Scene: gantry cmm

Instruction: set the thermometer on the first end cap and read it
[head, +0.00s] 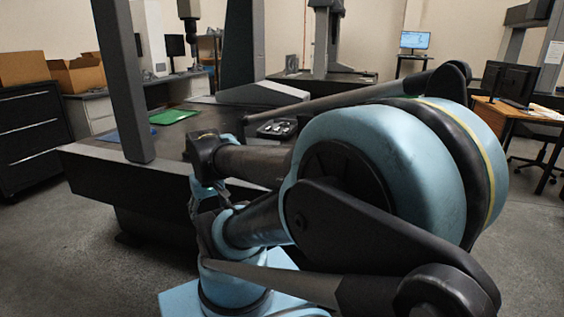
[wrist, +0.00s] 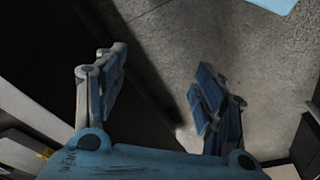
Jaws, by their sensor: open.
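My gripper (wrist: 158,85) is open in the wrist view, with nothing between its blue-padded fingers and bare grey floor behind them. In the head view my gripper (head: 205,192) is partly hidden by my arm, low beside the near edge of the dark measuring table (head: 95,172). I cannot make out a thermometer or an end cap in either view. A dark tray (head: 277,128) with small pale metallic items lies on the table, too small to identify; my arm covers part of the table around it.
A green mat (head: 174,116) and a blue mat (head: 132,134) lie on the table's left part. A dark gantry column (head: 124,80) rises at its near side. A black drawer cabinet (head: 35,140) stands left, a desk with monitors (head: 508,84) right. Floor at front left is clear.

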